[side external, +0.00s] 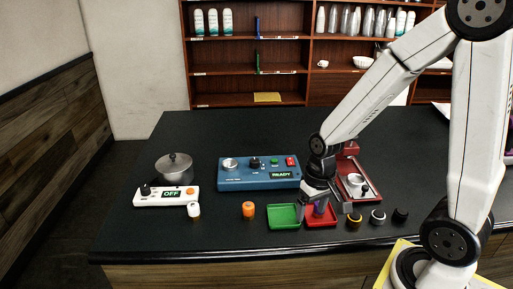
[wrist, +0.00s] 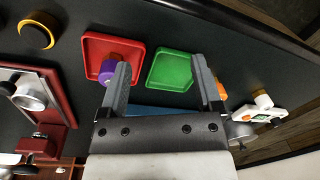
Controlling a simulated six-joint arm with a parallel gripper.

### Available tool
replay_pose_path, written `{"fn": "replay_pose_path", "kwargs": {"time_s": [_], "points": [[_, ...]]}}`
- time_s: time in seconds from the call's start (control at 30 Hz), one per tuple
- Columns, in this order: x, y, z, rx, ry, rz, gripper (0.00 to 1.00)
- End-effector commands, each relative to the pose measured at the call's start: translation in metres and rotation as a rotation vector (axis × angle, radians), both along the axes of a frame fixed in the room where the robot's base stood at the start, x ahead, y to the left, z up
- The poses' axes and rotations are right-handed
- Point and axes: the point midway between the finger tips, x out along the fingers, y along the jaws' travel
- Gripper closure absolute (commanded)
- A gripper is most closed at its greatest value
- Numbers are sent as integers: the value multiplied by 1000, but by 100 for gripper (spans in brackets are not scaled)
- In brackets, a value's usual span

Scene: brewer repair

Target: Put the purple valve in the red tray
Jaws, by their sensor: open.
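The purple valve (side external: 320,209) stands in the red tray (side external: 329,223) in the side view. I cannot tell whether a finger touches the valve.
A green tray (side external: 284,216) adjoins on the left. An orange valve (side external: 248,210) and a white valve (side external: 193,210) stand further left. Yellow-ringed, white-ringed and black knobs lie right. Behind are a blue control box (side external: 259,174) and a red brewer (side external: 351,170) with a metal cup.

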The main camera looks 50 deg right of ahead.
Motion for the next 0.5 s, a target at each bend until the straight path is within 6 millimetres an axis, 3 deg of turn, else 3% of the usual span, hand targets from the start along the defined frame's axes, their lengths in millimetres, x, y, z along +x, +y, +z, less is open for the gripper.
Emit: {"fn": "replay_pose_path", "kwargs": {"time_s": [0.2,0.5], "points": [[6,28,13,-90,-161,269,17],[8,36,16,-112,-208,339,17]]}}
